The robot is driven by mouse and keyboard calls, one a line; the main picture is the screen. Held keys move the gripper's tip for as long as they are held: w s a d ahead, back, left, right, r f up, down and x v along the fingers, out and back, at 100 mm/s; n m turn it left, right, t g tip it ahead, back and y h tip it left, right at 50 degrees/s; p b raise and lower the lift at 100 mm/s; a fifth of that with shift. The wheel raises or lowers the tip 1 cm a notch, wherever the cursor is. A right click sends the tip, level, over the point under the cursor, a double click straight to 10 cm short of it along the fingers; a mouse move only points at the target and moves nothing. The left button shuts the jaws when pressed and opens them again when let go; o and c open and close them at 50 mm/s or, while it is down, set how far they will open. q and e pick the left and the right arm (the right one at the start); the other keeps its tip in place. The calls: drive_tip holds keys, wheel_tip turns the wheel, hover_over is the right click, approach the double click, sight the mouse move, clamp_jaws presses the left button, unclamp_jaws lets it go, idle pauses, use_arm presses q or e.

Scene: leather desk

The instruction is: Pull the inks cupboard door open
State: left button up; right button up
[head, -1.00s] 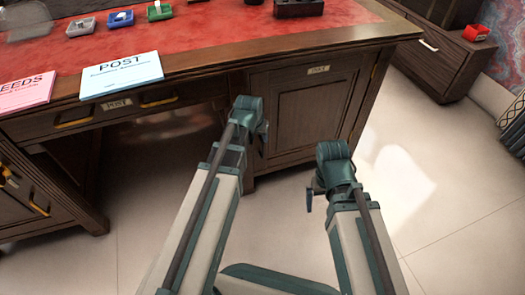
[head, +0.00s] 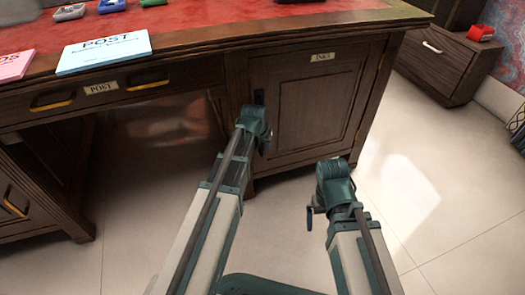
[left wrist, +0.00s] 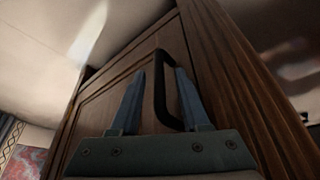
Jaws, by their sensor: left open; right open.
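The inks cupboard door (head: 318,108) is a dark wood panel on the right of the desk, with an INKS label (head: 322,57) at its top. It looks closed. Its black bar handle (left wrist: 161,92) is near the door's left edge in the head view, where it shows small (head: 259,97). My left gripper (left wrist: 159,74) is open, with the handle between its two fingers, closer to the right finger in the left wrist view. In the head view my left gripper (head: 264,142) is just below the handle. My right gripper (head: 311,212) is open and empty, low in front of the door.
The red-topped desk (head: 200,36) carries a blue POST card (head: 105,50) and a pink card (head: 14,65). A drawer with brass pulls (head: 150,85) is left of the door. Pale floor (head: 430,170) is clear at right, before a dark cabinet (head: 432,65).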

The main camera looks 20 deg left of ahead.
use_arm(q)
clamp_jaws()
idle(1.4)
